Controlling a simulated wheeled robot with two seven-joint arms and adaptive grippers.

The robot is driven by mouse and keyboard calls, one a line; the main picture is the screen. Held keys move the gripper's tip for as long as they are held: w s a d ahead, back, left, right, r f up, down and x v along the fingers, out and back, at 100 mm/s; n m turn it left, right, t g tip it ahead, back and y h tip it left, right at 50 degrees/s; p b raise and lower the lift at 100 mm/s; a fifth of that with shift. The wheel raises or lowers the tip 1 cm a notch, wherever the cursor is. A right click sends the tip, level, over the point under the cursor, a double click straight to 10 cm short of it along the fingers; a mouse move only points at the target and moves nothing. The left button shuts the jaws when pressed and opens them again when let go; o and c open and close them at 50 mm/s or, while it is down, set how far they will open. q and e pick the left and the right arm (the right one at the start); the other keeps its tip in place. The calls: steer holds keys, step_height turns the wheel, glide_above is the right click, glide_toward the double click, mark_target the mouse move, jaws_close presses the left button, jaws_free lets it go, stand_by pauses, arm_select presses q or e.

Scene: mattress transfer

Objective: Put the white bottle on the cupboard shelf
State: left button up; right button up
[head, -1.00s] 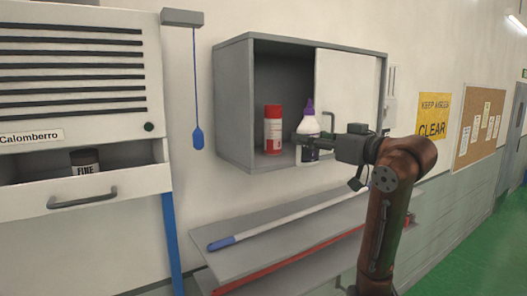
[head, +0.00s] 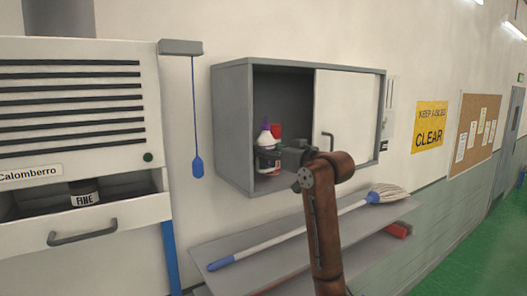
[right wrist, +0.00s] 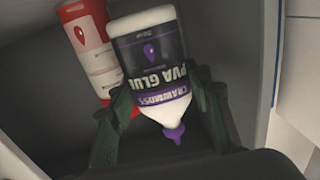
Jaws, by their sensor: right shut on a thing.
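The white bottle (head: 264,140) has a purple tip and a dark label reading PVA GLUE. It stands roughly upright at the open left side of the cupboard (head: 231,125). My right gripper (head: 270,157) is shut on it. In the right wrist view the bottle (right wrist: 150,50) sits between the two dark fingers (right wrist: 160,110). In the head view the gripper hides part of the bottle's lower body, and I cannot tell whether its base touches the shelf (head: 262,186). My left gripper is not in view.
A red-and-white container (head: 277,131) stands in the cupboard behind the bottle, partly hidden; the right wrist view shows it close beside the bottle. A white sliding door (head: 345,100) covers the cupboard's right side. A mop (head: 330,215) lies on a ledge below.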

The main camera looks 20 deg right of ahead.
mark_target(263, 159)
steer(key=shift+x, duration=0.95)
step_height(263, 159, down, 3)
steer(key=shift+s+r+p, duration=0.1)
steer(key=shift+r+p, duration=0.1)
steer(key=shift+p, duration=0.6)
steer(key=shift+f, duration=0.45)
steer(key=o, duration=1.1)
steer(key=shift+f, duration=0.15)
